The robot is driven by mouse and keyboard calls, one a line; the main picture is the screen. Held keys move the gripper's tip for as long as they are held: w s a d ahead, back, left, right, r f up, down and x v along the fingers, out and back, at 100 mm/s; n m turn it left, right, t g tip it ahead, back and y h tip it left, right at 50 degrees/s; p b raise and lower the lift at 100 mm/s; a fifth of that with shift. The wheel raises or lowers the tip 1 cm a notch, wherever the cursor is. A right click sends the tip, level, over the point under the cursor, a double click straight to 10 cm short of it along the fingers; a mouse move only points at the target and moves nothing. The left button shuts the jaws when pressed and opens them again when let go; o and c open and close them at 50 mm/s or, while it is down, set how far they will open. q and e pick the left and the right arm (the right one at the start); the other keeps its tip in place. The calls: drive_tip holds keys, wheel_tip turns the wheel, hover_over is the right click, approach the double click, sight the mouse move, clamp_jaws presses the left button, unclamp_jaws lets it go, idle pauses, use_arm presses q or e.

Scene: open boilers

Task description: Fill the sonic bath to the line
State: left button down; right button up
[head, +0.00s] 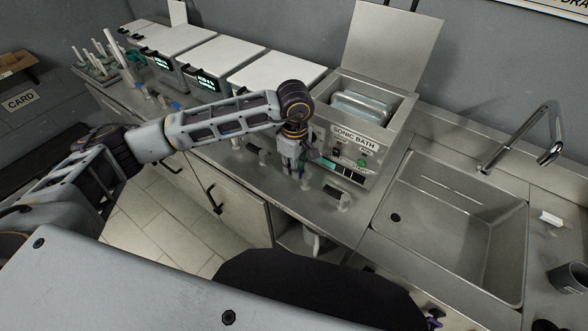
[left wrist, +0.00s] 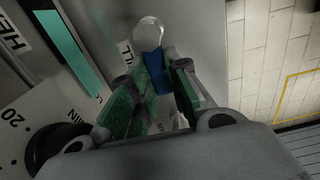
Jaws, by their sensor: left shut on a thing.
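The sonic bath (head: 338,142), a grey box with a labelled front and raised lid (head: 390,48), stands left of the sink. A shiny metal basin or vessel (head: 362,107) shows in its opening; no water level or fill line can be made out. My left gripper (head: 297,168) is low at the bath's front left. In the left wrist view its green-padded fingers (left wrist: 155,95) are shut on a small blue piece (left wrist: 157,72), which looks like a valve lever; a pale round end shows beyond it. The bath's timer dial (left wrist: 55,150) is close by. My right gripper is not in view.
A sink (head: 455,225) with a tall curved tap (head: 530,140) is right of the bath. Several white-lidded boilers (head: 215,57) and a rack of tubes (head: 100,62) stand left. A dark cup (head: 570,279) sits at right. Small pale fittings line the counter's front.

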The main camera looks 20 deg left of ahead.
use_arm(q)
drive_tip(key=shift+r, duration=0.1)
drive_tip(key=c, duration=1.7)
unclamp_jaws()
drive_tip(key=o, duration=0.3)
drive_tip(key=shift+o, duration=0.2)
drive_tip(key=shift+r, duration=0.65)
wheel_tip(320, 180, up, 11)
drive_tip(key=shift+f, duration=0.2)
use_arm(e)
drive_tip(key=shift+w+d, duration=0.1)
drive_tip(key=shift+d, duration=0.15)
